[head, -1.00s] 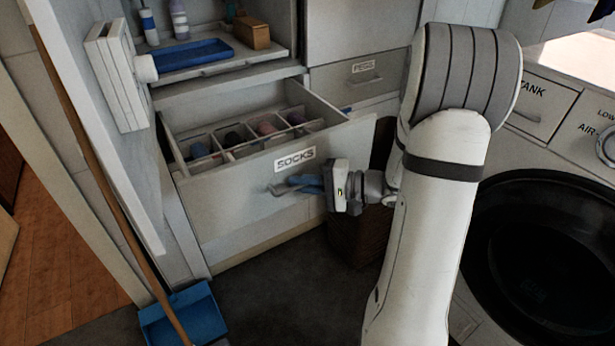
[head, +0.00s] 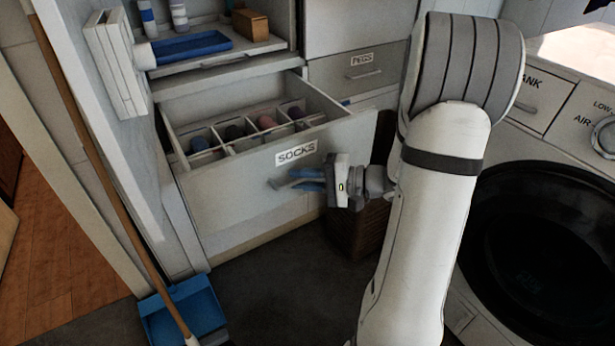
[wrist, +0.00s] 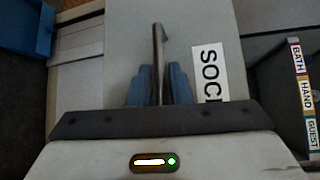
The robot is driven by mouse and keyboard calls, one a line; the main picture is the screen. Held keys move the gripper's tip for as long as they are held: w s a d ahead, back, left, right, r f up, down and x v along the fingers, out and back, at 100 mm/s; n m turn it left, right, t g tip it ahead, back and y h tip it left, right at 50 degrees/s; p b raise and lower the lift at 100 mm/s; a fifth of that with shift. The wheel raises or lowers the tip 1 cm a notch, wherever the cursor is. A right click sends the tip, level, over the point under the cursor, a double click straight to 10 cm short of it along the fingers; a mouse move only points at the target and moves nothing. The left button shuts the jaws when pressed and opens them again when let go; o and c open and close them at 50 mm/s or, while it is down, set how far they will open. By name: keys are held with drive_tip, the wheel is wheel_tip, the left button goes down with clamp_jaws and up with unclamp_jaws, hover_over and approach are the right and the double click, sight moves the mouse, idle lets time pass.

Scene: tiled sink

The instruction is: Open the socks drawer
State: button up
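The socks drawer (head: 235,190) is pulled well out of the cabinet, with its SOCKS label (head: 296,152) on the front. Dividers inside separate several rolled socks (head: 267,122). The label shows partly in the wrist view (wrist: 208,72). The drawer's bar handle (head: 283,183) sticks out below the label. My gripper (head: 302,181) is at the handle, its blue fingers slightly parted. In the wrist view, the handle (wrist: 159,55) stands between the two fingers, with small gaps visible. The gripper is open around the handle; any contact is hard to see.
A closed drawer (head: 365,75) is at the back right. A washing machine (head: 540,240) stands at the right. A brown basket (head: 355,232) is behind my gripper. A blue dustpan (head: 185,312) and a broom stick (head: 115,190) are at left. Dark floor in front is clear.

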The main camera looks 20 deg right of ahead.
drive_tip(key=p+v, duration=0.1)
drive_tip(key=v, duration=0.6)
drive_tip(key=shift+s+d, duration=0.2)
drive_tip(key=shift+s, duration=0.05)
drive_tip(key=s+a+r+n+g+h+p, duration=0.5)
drive_tip(key=s+a+r+g+p, duration=0.4)
drive_tip(key=a+r+p, duration=0.3)
drive_tip(key=s+d+r+n+t+h+p, duration=0.1)
drive_tip(key=s+r+h+p, duration=0.1)
drive_tip(key=r+h+p, duration=0.2)
drive_tip(key=s+d+r+n+t+h+p, duration=0.1)
drive_tip(key=s+r+n+t+h+p, duration=0.1)
drive_tip(key=r+h+p, duration=0.3)
drive_tip(key=w+p+v, duration=0.1)
drive_tip(key=p+v, duration=0.3)
drive_tip(key=v, duration=0.3)
drive_tip(key=shift+w+r, duration=0.35)
